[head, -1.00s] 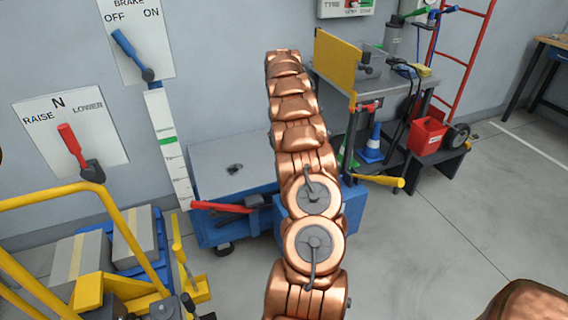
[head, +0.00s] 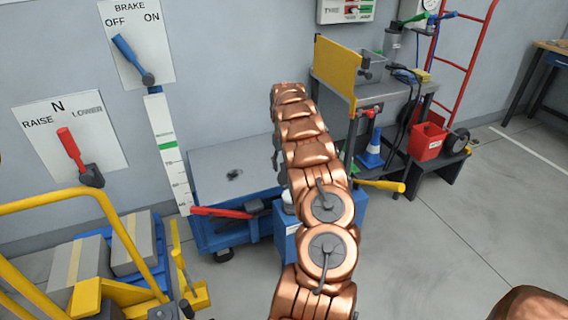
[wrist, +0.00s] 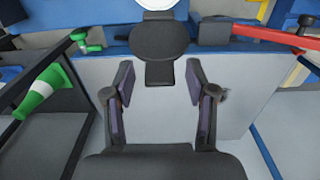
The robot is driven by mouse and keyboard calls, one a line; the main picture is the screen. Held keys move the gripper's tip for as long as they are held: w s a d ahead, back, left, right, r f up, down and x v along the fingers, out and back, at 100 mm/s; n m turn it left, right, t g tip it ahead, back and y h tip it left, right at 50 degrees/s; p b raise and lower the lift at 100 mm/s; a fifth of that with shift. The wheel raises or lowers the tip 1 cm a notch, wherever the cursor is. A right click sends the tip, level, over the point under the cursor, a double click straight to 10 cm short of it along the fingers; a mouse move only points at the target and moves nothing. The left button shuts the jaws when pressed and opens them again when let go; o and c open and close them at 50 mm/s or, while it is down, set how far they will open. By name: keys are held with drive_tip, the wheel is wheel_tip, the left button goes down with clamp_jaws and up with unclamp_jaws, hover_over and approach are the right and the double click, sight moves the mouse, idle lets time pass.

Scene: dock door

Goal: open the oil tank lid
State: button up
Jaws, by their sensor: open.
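The oil tank (head: 350,222) is a blue box behind my arm in the head view, next to the blue cart. A white round part on its top (head: 288,197) shows at the arm's left edge. In the wrist view a dark round flap with a short tab, which looks like the lid (wrist: 160,45), lies at top centre below a white round part (wrist: 158,4). My gripper (wrist: 160,80) is open. Its two fingers stand left and right of the tab, with a gap on each side. I cannot tell the depth between them.
A grey-topped blue cart (head: 235,172) with a red handle (head: 220,212) stands to the left. A workbench (head: 385,80) with a yellow panel, a blue cone (head: 373,150) and a red bucket (head: 430,138) stand to the right. Floor at the right front is clear.

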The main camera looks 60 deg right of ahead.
clamp_jaws()
idle(0.4)
